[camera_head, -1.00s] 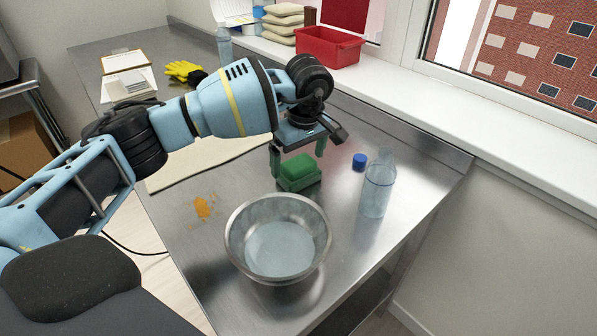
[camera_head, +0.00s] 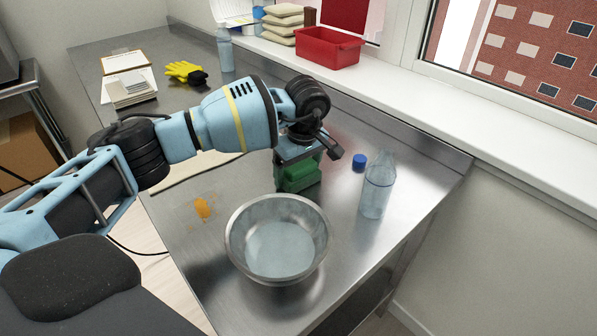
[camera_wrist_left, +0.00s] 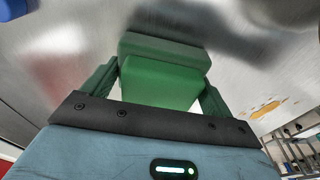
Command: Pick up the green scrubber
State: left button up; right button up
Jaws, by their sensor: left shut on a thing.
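The green scrubber (camera_head: 299,178) is a block with a brighter green upper part, seen behind the metal bowl in the head view. My left gripper (camera_head: 298,170) comes down over it from above, with its fingers on either side. The left gripper is shut on the scrubber. In the left wrist view the scrubber (camera_wrist_left: 162,75) sits between the two green fingers. I cannot tell whether its underside touches the table. My right gripper is not in view.
A metal bowl (camera_head: 240,255) stands in front of the scrubber. A clear bottle (camera_head: 377,188) and a blue cap (camera_head: 359,161) are to the right. An orange stain (camera_head: 203,208) marks the steel table (camera_head: 190,265). A red bin (camera_head: 328,50) sits on the sill.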

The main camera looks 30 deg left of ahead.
pick_arm(q)
jog(key=shift+r, duration=0.1)
notch_tip(320, 180, up, 10)
jog(key=shift+f, duration=0.1)
dwell(0.3)
jog(key=o, duration=0.3)
jog(key=shift+c, duration=1)
jog(key=shift+s, duration=0.1)
